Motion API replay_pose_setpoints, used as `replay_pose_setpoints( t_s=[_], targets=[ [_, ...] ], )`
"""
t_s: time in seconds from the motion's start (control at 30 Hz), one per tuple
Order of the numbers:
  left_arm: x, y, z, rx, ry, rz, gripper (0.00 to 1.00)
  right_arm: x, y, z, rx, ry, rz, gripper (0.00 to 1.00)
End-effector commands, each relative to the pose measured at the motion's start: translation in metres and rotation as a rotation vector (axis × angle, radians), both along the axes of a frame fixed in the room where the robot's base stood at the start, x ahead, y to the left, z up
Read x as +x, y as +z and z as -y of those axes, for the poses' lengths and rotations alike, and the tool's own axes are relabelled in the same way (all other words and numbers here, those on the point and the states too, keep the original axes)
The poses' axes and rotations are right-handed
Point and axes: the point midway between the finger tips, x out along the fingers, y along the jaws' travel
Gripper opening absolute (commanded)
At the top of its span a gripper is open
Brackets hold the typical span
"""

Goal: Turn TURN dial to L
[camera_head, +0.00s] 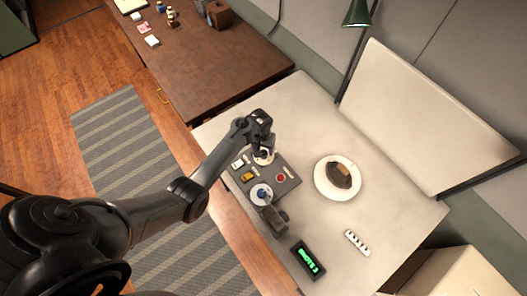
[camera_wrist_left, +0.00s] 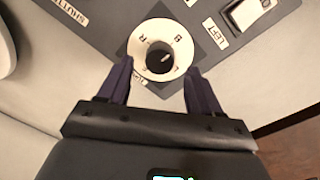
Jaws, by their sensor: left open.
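The dial is a white disc (camera_wrist_left: 178,60) with a black knob (camera_wrist_left: 159,57) at its centre, on a dark grey panel. In the left wrist view, letters show near its upper rim; the lower marks are too small to read surely. A pale mark on the knob points up and right. My left gripper (camera_wrist_left: 159,77) is open, with one finger on each side of the dial's lower part; contact cannot be told. In the head view my left gripper (camera_head: 262,146) is over the far end of the panel (camera_head: 264,179) and partly covers the dial (camera_head: 266,160). My right gripper is out of view.
A plate (camera_head: 322,188) with a brown item and a green-lit display (camera_head: 305,260) stand on the pale table.

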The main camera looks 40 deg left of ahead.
Motion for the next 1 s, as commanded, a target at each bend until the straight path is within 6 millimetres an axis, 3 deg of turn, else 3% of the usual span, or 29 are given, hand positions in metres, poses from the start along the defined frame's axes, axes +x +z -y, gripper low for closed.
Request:
replay_pose_setpoints(
  t_s=[0.2,0.6,1.0],
  targets=[
    [0.0,-0.022,0.001,0.001,0.0,-0.001,0.64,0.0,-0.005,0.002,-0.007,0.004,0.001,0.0],
    [0.0,-0.027,0.001,0.001,0.0,0.0,0.64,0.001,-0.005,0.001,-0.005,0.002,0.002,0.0],
    [0.0,-0.027,0.001,0.001,0.0,-0.001,0.08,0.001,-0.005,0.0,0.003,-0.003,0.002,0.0]
  ],
)
